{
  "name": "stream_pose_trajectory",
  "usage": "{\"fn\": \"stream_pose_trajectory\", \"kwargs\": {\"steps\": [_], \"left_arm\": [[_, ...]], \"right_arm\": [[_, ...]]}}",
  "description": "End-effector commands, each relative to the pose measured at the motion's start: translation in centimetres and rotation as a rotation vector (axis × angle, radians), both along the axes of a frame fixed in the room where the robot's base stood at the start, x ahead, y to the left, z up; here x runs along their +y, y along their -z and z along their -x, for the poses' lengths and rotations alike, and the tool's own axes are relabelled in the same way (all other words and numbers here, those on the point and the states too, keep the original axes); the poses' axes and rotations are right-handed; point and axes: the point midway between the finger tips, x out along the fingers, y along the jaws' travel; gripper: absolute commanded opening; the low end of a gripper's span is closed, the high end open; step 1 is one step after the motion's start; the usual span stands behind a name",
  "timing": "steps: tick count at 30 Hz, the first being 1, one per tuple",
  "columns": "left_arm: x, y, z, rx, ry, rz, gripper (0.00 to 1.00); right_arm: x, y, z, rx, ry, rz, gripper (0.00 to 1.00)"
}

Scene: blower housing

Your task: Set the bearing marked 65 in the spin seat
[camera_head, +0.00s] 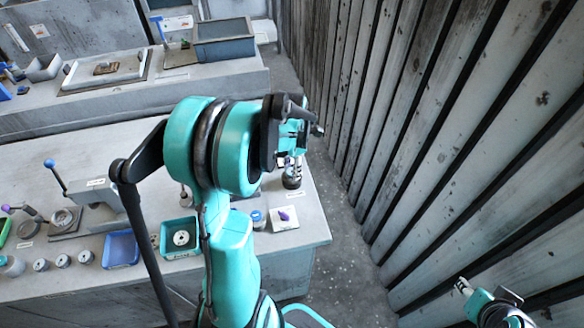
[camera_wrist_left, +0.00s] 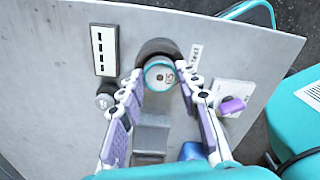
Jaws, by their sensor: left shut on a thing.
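In the left wrist view a round bearing (camera_wrist_left: 159,75) with a teal rim and a small dark mark, too small to read surely, sits between the fingertips of my left gripper (camera_wrist_left: 161,76). My gripper is shut on it. A dark round seat (camera_wrist_left: 157,48) shows just behind and around the bearing; I cannot tell if the bearing rests in it. In the head view my left gripper (camera_head: 293,163) is over this dark seat (camera_head: 291,181) near the bench's right edge. My right gripper (camera_head: 464,287) is at the lower right, away from the bench; its opening is unclear.
A white block with a purple handle (camera_head: 284,217) and a blue-topped jar (camera_head: 258,218) stand close by. A teal tray (camera_head: 166,251), a blue tray (camera_head: 121,249) and a lever press (camera_head: 95,205) are further left. A slatted wall (camera_head: 450,130) bounds the right.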

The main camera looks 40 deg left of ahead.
Motion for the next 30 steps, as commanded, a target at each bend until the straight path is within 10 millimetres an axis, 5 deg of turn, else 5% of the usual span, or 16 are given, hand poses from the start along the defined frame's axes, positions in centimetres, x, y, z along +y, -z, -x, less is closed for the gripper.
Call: {"fn": "stream_pose_trajectory", "kwargs": {"steps": [16, 17, 19, 26, 28, 30], "left_arm": [[0.0, 1.1, 0.0, 0.000, 0.000, 0.000, 0.00], [0.0, 1.1, 0.0, 0.000, 0.000, 0.000, 0.36], [0.0, 1.1, 0.0, 0.000, 0.000, 0.000, 0.54], [0.0, 1.0, 0.0, 0.000, 0.000, 0.000, 0.57], [0.0, 1.0, 0.0, 0.000, 0.000, 0.000, 0.73], [0.0, 1.0, 0.0, 0.000, 0.000, 0.000, 0.75]], "right_arm": [[0.0, 1.0, 0.0, 0.000, 0.000, 0.000, 0.40], [0.0, 1.0, 0.0, 0.000, 0.000, 0.000, 0.40], [0.0, 0.9, 0.0, 0.000, 0.000, 0.000, 0.40], [0.0, 0.9, 0.0, 0.000, 0.000, 0.000, 0.40], [0.0, 0.9, 0.0, 0.000, 0.000, 0.000, 0.40], [0.0, 0.9, 0.0, 0.000, 0.000, 0.000, 0.40]]}}
